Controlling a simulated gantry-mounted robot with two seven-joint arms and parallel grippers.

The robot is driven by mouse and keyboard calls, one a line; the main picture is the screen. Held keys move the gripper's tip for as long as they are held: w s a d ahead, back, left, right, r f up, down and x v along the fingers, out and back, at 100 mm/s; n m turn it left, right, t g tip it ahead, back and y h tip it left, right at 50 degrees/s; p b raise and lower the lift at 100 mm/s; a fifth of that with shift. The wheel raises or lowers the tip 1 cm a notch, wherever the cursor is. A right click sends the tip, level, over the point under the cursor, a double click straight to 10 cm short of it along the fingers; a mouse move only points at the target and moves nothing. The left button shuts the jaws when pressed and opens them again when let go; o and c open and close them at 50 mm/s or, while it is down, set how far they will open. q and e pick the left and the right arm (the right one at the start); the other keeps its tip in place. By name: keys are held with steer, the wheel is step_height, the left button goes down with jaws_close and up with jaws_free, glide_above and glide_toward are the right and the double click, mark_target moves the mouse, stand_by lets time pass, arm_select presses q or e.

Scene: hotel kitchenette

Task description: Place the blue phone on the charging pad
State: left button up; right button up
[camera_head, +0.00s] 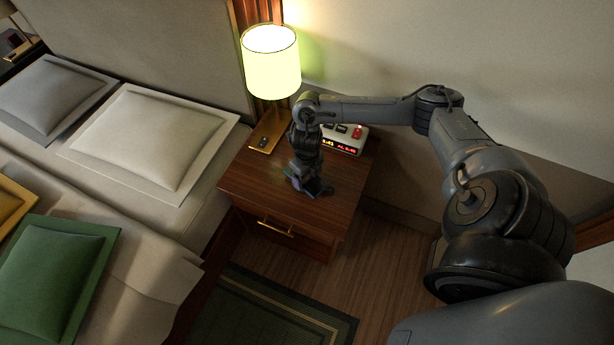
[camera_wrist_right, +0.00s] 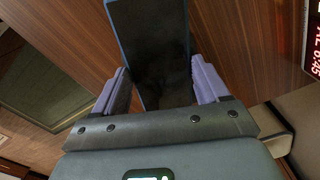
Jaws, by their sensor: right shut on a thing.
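My right gripper (camera_head: 312,186) is low over the nightstand top, in front of the alarm clock. In the right wrist view its two purple fingers (camera_wrist_right: 160,88) are shut on the blue phone (camera_wrist_right: 150,45), which has a dark face and a blue edge. The phone sticks out beyond the fingertips over the wood. In the head view the gripper mostly hides the phone, and I cannot tell whether it touches the wood. I cannot make out a charging pad for certain in either view. My left gripper is not in view.
The alarm clock (camera_head: 350,149) with red digits stands at the back right of the nightstand (camera_head: 262,196). A lit lamp (camera_head: 271,65) stands at the back left, with a small dark item on its base. The bed is to the left. The nightstand's front left is clear.

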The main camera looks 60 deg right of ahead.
steer(key=shift+f, duration=0.1)
steer(key=o, duration=1.2)
